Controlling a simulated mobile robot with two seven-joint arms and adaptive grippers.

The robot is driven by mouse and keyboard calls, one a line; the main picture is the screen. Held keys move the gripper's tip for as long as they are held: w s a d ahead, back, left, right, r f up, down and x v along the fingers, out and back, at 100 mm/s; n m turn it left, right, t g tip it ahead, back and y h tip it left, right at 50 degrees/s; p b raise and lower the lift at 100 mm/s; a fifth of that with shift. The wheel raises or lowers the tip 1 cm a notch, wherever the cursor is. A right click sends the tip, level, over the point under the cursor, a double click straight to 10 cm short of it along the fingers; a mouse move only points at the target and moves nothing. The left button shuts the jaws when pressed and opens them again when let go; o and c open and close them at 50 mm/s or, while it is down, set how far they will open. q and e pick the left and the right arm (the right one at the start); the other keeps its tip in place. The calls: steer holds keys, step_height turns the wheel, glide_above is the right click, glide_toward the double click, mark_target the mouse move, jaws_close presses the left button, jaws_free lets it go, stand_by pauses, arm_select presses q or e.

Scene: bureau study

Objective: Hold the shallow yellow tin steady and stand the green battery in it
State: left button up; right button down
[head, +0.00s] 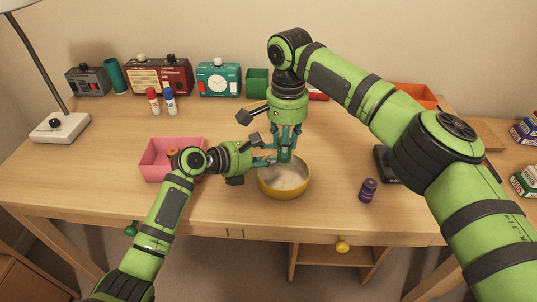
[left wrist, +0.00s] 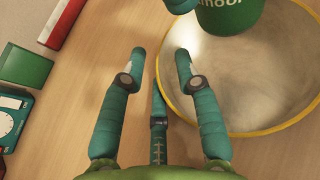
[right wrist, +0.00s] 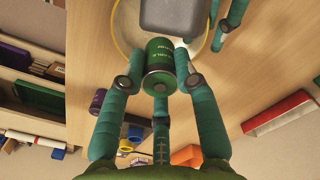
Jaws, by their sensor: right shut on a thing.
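The shallow yellow tin (head: 284,194) stands on the desk near its front edge, round and pale inside. My right gripper (head: 285,150) points down over the tin and is shut on the green battery (right wrist: 159,72). The battery is upright over the tin's inside; it also shows at the top of the left wrist view (left wrist: 232,18). I cannot tell whether its base touches the tin's floor. My left gripper (left wrist: 158,62) is open at the tin's left rim, one finger outside and one over the inside, with a gap to the rim (left wrist: 160,90).
A pink box (head: 150,172) stands left of the tin, beside my left arm. A purple battery (head: 368,190) stands to the right. The desk's front edge is close.

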arm_select(q)
steer(key=shift+w+d, duration=0.1)
steer(key=shift+d, duration=0.05)
jaws_close()
stand_by(0.5)
arm_select(e)
steer(key=n, duration=0.2)
steer(key=r+n, duration=0.1)
steer(key=n, duration=0.1)
steer(key=r+n, duration=0.1)
steer(key=shift+s+d+n, duration=0.1)
steer(key=shift+d+n, duration=0.15)
steer(key=shift+n, duration=0.15)
glide_above(284, 180)
steer(key=shift+f, duration=4.35)
